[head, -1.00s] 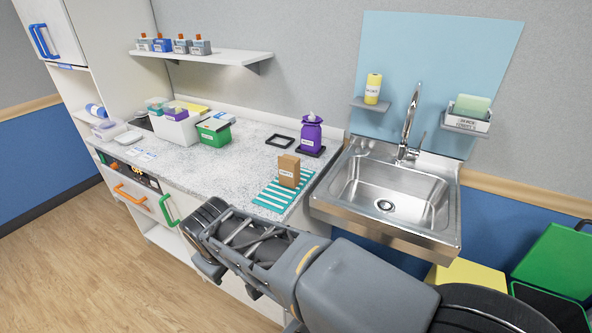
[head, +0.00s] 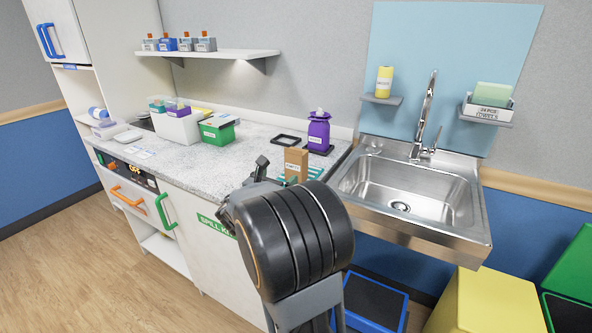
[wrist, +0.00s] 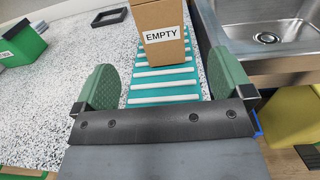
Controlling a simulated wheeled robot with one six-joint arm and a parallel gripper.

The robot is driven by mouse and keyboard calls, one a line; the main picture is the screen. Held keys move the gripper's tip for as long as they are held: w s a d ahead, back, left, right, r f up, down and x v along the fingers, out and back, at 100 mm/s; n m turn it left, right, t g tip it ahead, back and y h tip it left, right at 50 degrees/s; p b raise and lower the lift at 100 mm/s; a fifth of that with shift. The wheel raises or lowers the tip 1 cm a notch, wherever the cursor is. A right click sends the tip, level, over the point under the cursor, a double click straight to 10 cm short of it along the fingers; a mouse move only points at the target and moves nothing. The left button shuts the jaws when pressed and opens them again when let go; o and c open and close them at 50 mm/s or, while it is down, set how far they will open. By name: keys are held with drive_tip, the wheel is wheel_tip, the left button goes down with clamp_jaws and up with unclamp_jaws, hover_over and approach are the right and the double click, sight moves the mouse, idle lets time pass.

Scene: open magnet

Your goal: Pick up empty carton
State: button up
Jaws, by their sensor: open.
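The empty carton (head: 296,164) is a small brown box standing upright on a teal and white striped mat (head: 316,173) near the sink end of the counter. In the wrist view the carton (wrist: 160,30) shows its "EMPTY" label, and its top is cut off by the frame edge. My gripper (wrist: 163,92) is open and empty, its green fingers spread over the near part of the mat (wrist: 165,92). The carton lies ahead of the fingertips, apart from them and roughly centred between them. In the head view my arm hides most of the mat.
A green box (head: 218,129) and a white bin (head: 176,126) stand farther left. The steel sink (head: 410,190) adjoins on the right. The counter left of the carton is clear.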

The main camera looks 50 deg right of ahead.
sight(293, 163)
drive_tip(key=x, duration=1.2)
drive_tip(key=shift+c, duration=0.4)
drive_tip(key=c, duration=0.9)
